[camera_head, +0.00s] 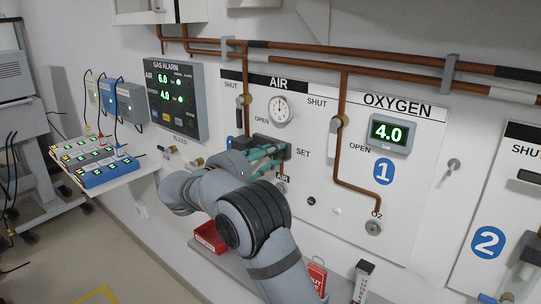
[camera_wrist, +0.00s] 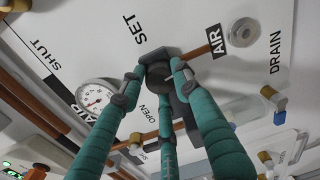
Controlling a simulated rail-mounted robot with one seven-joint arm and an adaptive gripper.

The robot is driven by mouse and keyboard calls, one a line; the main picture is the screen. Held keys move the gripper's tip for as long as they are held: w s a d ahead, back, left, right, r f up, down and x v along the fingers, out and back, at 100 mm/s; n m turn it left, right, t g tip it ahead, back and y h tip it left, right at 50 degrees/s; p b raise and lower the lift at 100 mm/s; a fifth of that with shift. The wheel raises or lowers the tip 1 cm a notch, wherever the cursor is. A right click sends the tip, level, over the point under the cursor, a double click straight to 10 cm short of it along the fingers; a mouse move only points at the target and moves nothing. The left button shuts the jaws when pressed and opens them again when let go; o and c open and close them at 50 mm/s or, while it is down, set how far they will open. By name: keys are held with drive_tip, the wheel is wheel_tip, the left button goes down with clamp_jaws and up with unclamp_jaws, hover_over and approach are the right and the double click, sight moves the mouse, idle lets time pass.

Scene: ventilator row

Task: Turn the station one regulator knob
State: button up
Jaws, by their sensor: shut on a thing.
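The station one regulator knob (camera_wrist: 157,74) is a dark round knob below the SET label in the wrist view. My gripper (camera_wrist: 160,84) has teal fingers with grey tips. The fingers close around the knob and it is shut on it. In the head view my gripper (camera_head: 266,154) is at the regulator on the AIR panel, left of the SET label. The knob is mostly hidden there by my fingers and arm. The round white gauge (camera_head: 280,109) is above the regulator; the gauge (camera_wrist: 97,97) is left of my fingers in the wrist view.
The gas alarm box (camera_head: 178,98) is left of the panel. Copper pipes (camera_head: 340,125) and shut-off valves stand out from the wall. The oxygen display (camera_head: 389,134) reads 4.0. A shelf with several devices is at left.

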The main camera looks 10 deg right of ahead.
drive_tip(key=o, duration=1.2)
drive_tip(key=v, duration=1.2)
drive_tip(key=x, duration=1.2)
